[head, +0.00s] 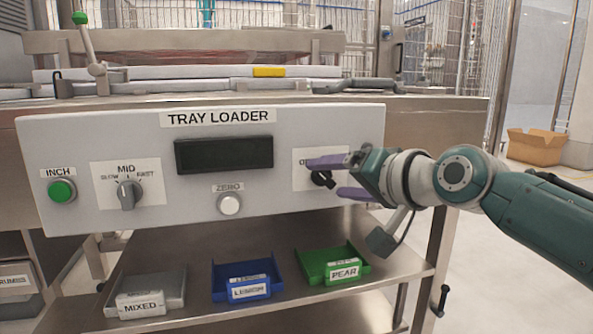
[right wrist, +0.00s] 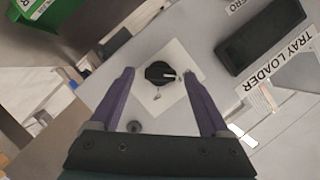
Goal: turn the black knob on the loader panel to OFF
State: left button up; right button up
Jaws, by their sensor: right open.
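The black knob (head: 322,178) sits on a white label plate (head: 301,157) at the right of the grey loader panel (head: 240,212). My right gripper (head: 338,178) is open at the knob, with one purple finger above it and one below it in the head view. In the right wrist view the knob (right wrist: 159,73) lies between and just beyond the two fingertips (right wrist: 159,72), with a gap on each side. A white mark shows on the knob. The plate's lettering is mostly hidden by the gripper. My left gripper is not in view.
The panel also carries a grey speed knob (head: 129,194), a green INCH button (head: 62,191), a dark display (head: 224,154) and a ZERO button (head: 230,204). Blue (head: 216,270) and green (head: 307,261) bins stand on the shelf below. A cardboard box (head: 535,147) is at the far right.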

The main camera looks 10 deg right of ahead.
jog(key=p+v, duration=0.4)
jog(key=v, duration=0.4)
jog(key=shift+s, duration=0.35)
jog(key=shift+d+r+p, duration=0.1)
jog(key=shift+r+p, duration=0.05)
jog(key=shift+p, duration=0.15)
